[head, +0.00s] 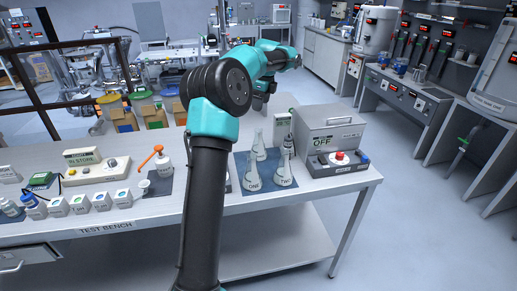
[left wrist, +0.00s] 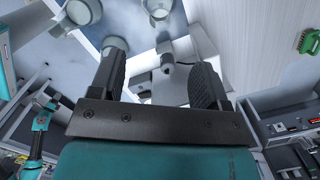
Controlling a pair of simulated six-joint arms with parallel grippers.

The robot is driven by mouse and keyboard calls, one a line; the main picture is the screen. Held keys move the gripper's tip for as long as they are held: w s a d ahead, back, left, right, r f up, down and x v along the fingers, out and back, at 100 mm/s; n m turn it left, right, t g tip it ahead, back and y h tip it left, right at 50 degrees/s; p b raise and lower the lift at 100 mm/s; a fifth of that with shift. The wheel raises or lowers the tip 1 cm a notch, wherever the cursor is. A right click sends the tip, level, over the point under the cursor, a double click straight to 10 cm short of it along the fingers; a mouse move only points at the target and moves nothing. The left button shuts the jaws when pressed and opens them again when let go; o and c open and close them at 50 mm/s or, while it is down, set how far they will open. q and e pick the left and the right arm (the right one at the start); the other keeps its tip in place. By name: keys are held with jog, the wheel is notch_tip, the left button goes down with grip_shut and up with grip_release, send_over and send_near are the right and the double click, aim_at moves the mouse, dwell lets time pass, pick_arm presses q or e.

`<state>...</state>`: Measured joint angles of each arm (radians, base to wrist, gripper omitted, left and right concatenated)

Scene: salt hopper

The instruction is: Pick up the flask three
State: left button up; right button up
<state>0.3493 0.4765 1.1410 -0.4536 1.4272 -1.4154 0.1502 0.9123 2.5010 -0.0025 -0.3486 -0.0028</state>
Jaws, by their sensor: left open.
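Conical glass flasks stand on a dark blue mat (head: 238,160) on the test bench. Flask one (head: 253,176) and flask two (head: 285,173) are in front with readable labels. Another flask (head: 258,146) stands behind them, and I cannot read its label; it may be flask three. My left gripper (head: 258,103) is above and behind the flasks in the head view, apart from them. In the left wrist view its two dark fingers (left wrist: 158,80) are spread with nothing clearly held. Glass flask shapes (left wrist: 114,44) show near the top of that view. My right gripper is not seen.
A grey box marked OFF (head: 331,133) with a red button (head: 339,156) stands right of the flasks. My arm hides part of the bench beside the mat.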

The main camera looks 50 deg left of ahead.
aim_at(259, 130)
pick_arm(q)
jog(key=f, duration=0.6)
jog(key=a+f, duration=0.1)
jog(key=f, duration=0.3)
jog(key=shift+s, duration=0.25)
jog(key=shift+a+f, duration=0.1)
jog(key=shift+f, duration=2.5)
grip_shut()
